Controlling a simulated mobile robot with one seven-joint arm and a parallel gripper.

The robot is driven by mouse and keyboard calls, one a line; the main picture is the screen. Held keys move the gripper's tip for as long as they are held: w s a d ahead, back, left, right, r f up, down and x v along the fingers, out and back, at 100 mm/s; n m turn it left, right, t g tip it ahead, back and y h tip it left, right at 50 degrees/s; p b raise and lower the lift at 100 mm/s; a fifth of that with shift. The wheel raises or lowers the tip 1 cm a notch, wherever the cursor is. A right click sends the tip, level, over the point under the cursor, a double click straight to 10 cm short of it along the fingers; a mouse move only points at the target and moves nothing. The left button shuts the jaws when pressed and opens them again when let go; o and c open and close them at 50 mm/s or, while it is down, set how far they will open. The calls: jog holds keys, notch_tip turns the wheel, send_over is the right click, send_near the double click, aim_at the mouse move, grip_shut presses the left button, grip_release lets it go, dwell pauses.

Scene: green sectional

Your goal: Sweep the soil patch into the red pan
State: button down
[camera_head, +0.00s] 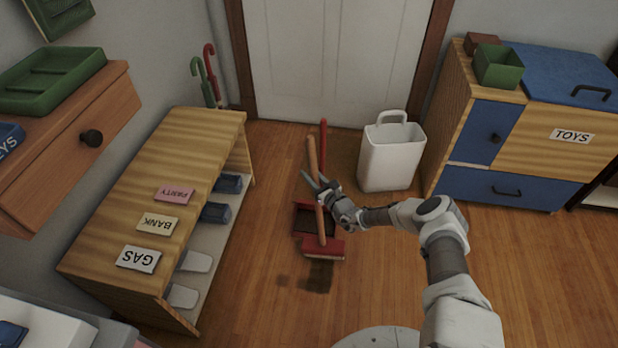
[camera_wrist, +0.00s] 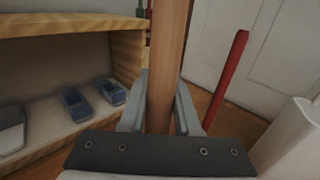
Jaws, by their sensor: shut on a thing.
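My gripper (camera_head: 318,183) is shut on the wooden handle of a broom (camera_head: 323,246) with a red head. In the wrist view the handle (camera_wrist: 166,60) stands between the fingers of my gripper (camera_wrist: 160,105). The broom head is low at the floor, between the red pan and the dark soil patch (camera_head: 318,276). The red pan (camera_head: 301,220) lies just behind the broom head, partly hidden by it and by my gripper. The pan's red upright handle (camera_head: 323,145) rises behind; it also shows in the wrist view (camera_wrist: 228,80). The pan's inside looks dark; I cannot tell whether soil is in it.
A white bin (camera_head: 390,157) stands right of the pan. A wooden shelf unit (camera_head: 150,200) with shoes is at the left, and a toy cabinet (camera_head: 520,130) at the right. A door (camera_head: 335,60) and umbrellas (camera_head: 207,80) are behind.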

jog(key=shift+w, duration=0.1)
jog(key=shift+w+a, duration=0.1)
jog(key=shift+w, duration=0.8)
jog(key=shift+w+a+r, duration=0.1)
jog(key=shift+w+a, duration=0.05)
jog(key=shift+a, duration=1.6)
jog(key=shift+a, duration=0.15)
jog(key=shift+w+a, duration=0.2)
jog(key=shift+a, duration=1.4)
